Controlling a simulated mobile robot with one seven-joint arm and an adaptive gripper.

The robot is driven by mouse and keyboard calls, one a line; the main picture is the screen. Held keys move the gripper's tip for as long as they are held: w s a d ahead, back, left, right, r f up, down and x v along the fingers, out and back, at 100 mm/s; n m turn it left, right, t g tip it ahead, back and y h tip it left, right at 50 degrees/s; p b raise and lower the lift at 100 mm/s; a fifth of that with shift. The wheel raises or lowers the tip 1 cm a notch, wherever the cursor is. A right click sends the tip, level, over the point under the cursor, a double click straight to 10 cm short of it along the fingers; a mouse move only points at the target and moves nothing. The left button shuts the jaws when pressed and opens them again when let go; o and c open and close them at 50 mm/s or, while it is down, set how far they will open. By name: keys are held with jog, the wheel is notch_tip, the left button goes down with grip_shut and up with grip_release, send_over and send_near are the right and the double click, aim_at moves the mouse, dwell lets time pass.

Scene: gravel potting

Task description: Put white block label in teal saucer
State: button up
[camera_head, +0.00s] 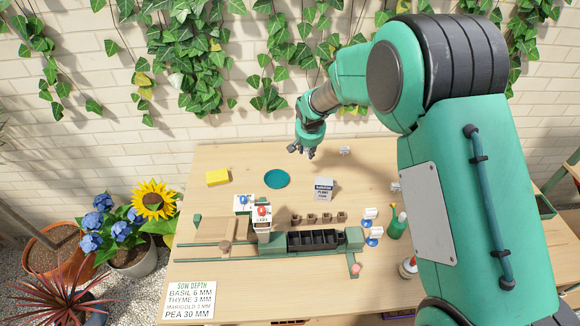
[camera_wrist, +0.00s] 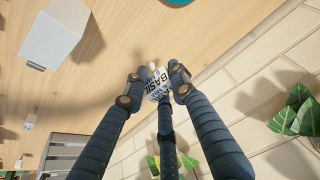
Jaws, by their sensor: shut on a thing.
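My gripper (camera_head: 302,151) hangs over the back of the table, behind and to the right of the teal saucer (camera_head: 277,179). In the wrist view my gripper (camera_wrist: 154,88) is shut on a white block label (camera_wrist: 156,76) printed with dark text that reads BASIL. The fingers press on it from both sides. In the head view the held label cannot be made out. The teal saucer lies flat and looks empty; its edge also shows at the top of the wrist view (camera_wrist: 178,2).
A yellow block (camera_head: 217,177) lies left of the saucer. A dark tray (camera_head: 314,240) and several small pots are in front. The table around the saucer is clear.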

jog(key=n+p, duration=0.2)
send_over(276, 177)
jog(key=s, duration=0.2)
jog(key=shift+a+r+y, duration=0.1)
jog(key=shift+r+y, duration=0.15)
jog(key=shift+y, duration=0.05)
jog(key=shift+f+b, duration=0.8)
jog(key=shift+f, duration=2.35)
jog(key=shift+f+b, duration=0.45)
jog(key=shift+f, duration=1.4)
jog(key=shift+f, duration=0.2)
jog(key=o, duration=0.9)
jog(key=shift+c, duration=0.2)
